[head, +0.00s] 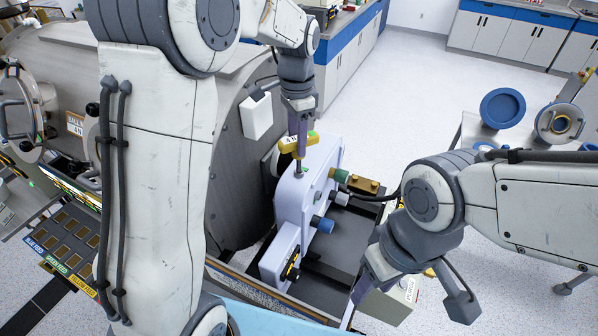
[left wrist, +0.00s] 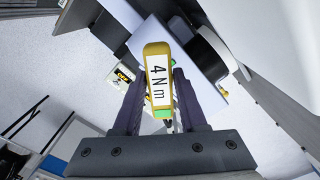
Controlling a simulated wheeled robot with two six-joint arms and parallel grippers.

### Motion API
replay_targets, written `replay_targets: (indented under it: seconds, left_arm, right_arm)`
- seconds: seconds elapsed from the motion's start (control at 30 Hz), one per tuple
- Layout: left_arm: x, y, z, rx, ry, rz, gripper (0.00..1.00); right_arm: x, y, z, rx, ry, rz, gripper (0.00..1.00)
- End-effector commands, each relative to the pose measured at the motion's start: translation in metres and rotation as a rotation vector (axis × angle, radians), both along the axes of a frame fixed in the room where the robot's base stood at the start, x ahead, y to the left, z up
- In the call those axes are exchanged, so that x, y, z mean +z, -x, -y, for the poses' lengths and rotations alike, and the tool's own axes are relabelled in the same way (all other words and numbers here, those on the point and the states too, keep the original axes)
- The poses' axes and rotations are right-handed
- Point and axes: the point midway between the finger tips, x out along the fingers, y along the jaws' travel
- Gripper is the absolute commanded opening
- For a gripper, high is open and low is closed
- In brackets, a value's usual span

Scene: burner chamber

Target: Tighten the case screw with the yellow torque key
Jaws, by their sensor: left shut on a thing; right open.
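The yellow torque key (head: 296,144) has a white label; it reads 4 N m in the left wrist view, where the key (left wrist: 158,80) stands between my fingers. My left gripper (head: 298,132) points down and is shut on the key's handle. The key's thin shaft runs down to the top of the pale lilac case (head: 322,180), near a small green spot. The screw itself is hidden under the tip, so I cannot tell if the tip is seated. My right gripper (head: 412,285) is open, low at the right, away from the case.
A large grey metal chamber (head: 245,150) stands left of the case. A yellow-brown connector block (head: 364,184) and a blue knob (head: 322,223) stick out from the case's right side. A box marked PURGE (head: 402,297) is near my right gripper. A cart with blue flanges (head: 502,107) stands right.

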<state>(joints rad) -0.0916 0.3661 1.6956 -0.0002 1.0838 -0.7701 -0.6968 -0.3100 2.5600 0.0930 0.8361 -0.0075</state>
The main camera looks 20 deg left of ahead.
Motion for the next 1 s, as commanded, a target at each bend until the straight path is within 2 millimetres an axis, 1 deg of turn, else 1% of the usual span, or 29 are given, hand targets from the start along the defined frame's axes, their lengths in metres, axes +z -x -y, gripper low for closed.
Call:
replay_targets:
  seconds: [0.03, 0.53, 0.9, 1.0]
  left_arm:
    - [0.004, 0.000, 0.000, 0.000, 0.000, 0.001, 0.00]
    - [0.019, -0.001, 0.000, 0.000, 0.000, 0.004, 0.00]
    - [0.020, -0.001, 0.000, 0.000, 0.000, 0.004, 0.00]
    - [0.024, -0.001, 0.000, 0.000, 0.000, 0.006, 0.00]
  right_arm:
    - [0.003, 0.000, 0.000, 0.000, 0.000, 0.000, 0.50]
    - [0.018, 0.000, 0.000, 0.000, 0.000, 0.000, 0.50]
    - [0.019, 0.000, 0.000, 0.000, 0.000, 0.000, 0.50]
    - [0.022, 0.000, 0.000, 0.000, 0.000, 0.000, 0.50]
